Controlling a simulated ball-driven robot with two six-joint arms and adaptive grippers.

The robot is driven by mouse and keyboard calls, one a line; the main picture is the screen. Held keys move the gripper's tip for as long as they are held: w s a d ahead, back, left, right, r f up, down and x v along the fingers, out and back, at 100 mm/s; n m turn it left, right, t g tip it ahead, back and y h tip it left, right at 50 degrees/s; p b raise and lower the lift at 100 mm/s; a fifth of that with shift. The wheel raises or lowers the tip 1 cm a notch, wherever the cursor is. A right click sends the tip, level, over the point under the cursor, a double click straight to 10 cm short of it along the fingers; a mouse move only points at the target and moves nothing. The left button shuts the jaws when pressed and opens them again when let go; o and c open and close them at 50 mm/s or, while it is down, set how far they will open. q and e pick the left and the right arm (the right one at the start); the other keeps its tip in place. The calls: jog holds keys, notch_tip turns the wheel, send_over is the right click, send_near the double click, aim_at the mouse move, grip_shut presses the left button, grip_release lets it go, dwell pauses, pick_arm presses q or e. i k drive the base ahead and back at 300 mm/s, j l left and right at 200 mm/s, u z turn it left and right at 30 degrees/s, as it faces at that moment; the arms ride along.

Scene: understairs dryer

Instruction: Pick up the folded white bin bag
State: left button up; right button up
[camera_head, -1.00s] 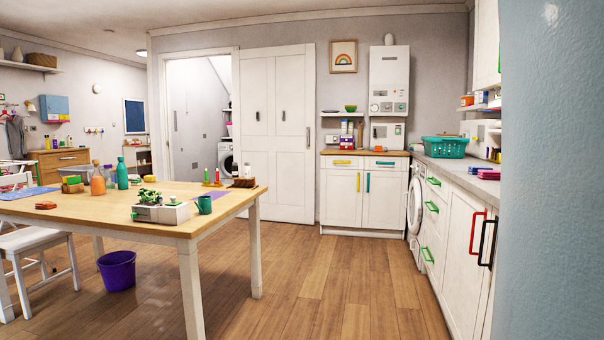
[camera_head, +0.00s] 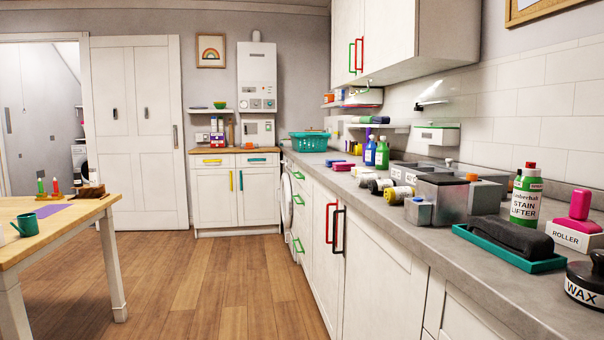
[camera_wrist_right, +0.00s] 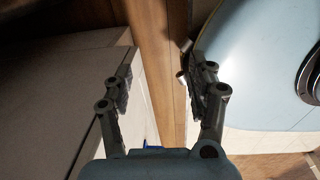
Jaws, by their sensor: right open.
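I cannot pick out a folded white bin bag in either view. My right gripper (camera_wrist_right: 160,85) shows in the right wrist view, open and empty, with its two fingers apart over the wooden floor. A white cabinet front lies at the left of that view, and a pale blue rounded part of my own body is at the right. My left gripper is in neither view.
A grey worktop (camera_head: 437,228) runs along the right, crowded with bottles, grey containers, a teal tray (camera_head: 510,258) and a teal basket (camera_head: 309,141). A wooden table (camera_head: 28,239) stands at the left. The wooden floor (camera_head: 215,285) between them is clear.

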aim_at(355, 171)
jog(key=z, duration=0.5)
jog(key=i+j, duration=1.05)
jog(key=i, duration=0.25)
